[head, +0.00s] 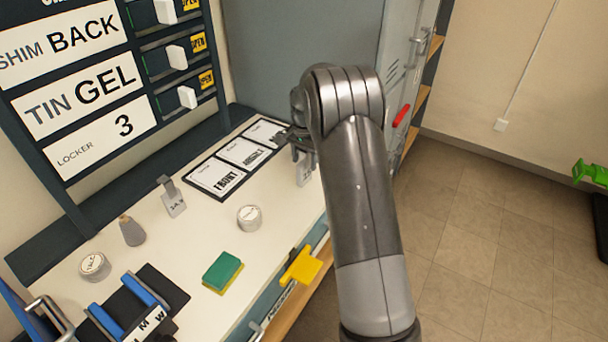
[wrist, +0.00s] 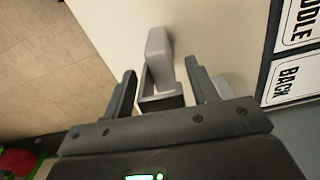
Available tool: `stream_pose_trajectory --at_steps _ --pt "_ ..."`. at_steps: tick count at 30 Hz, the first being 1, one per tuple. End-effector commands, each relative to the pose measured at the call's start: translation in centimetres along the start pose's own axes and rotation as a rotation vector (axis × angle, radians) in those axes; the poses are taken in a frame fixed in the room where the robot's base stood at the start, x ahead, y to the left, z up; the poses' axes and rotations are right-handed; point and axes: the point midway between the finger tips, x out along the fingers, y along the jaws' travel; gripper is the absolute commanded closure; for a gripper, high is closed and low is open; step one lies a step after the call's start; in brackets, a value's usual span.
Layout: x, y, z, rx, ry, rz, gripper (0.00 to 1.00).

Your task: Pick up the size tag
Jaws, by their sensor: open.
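A grey tag (head: 304,172) stands on the counter near its right edge, just below my gripper (head: 300,146) in the head view; its marking is too small to read. In the wrist view a grey upright piece with a bracket-like base (wrist: 158,58) lies between the two fingers of my gripper (wrist: 160,72). The fingers are open, one on each side, with gaps visible. A second, similar tag (head: 173,202) with small lettering stands further left on the counter. My arm hides part of the counter's right end.
A dark board with white cards (head: 214,176) lies beside the gripper. A round tin (head: 249,217), a green and yellow sponge (head: 222,271), a grey weight-like object (head: 131,230) and another tin (head: 94,266) stand on the counter. A yellow piece (head: 301,267) sits at the front edge.

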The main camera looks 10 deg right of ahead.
Motion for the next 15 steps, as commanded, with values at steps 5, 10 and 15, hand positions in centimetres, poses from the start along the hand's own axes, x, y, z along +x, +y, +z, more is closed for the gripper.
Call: stream_pose_trajectory --at_steps 5,10,15 --pt "-0.03 0.00 0.00 0.000 0.000 0.000 0.57" --pt "-0.04 -0.01 0.00 0.000 0.000 0.000 0.71" --pt "-0.05 0.00 0.00 0.000 0.000 0.000 0.85"
